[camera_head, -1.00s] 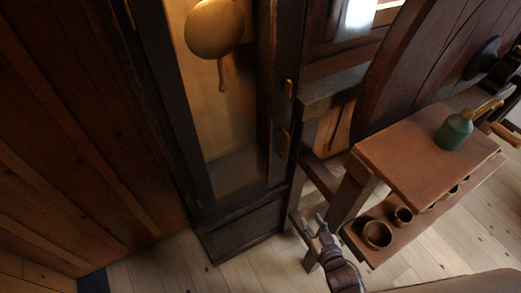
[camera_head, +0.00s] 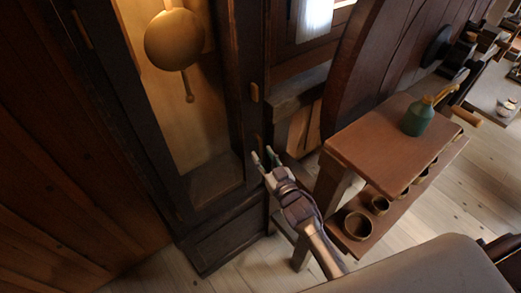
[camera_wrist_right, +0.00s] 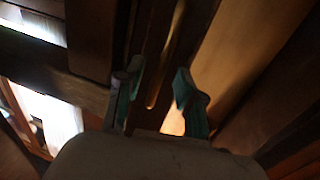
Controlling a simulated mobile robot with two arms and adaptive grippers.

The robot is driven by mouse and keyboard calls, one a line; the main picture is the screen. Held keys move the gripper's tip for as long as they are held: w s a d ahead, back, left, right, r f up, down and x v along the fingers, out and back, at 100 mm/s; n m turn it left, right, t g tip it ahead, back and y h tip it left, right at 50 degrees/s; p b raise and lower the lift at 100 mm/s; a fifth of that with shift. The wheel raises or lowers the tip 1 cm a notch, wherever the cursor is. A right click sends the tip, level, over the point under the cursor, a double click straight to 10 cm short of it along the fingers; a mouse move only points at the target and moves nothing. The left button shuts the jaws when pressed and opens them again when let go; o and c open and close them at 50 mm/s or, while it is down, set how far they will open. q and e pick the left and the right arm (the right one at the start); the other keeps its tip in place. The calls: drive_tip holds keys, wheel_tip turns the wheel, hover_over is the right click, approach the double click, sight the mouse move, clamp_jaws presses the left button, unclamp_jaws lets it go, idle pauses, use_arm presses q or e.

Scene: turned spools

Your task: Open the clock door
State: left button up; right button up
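The tall dark clock case stands at left centre in the head view, its clock door (camera_head: 229,100) closed as far as I can see. A round brass pendulum (camera_head: 173,39) hangs behind the door's opening. A small brass piece (camera_head: 254,92) sits on the door's right side. My right gripper (camera_head: 263,156) is open beside the right edge of the case, low down. In the right wrist view, a long brass handle (camera_wrist_right: 167,55) runs up between and beyond the open fingers (camera_wrist_right: 158,95); nothing is gripped. My left gripper is not in view.
Wood-panelled wall (camera_head: 60,190) is at left.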

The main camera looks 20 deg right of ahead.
drive_tip(key=shift+w+a, duration=0.2)
drive_tip(key=shift+w, duration=0.95)
clamp_jaws()
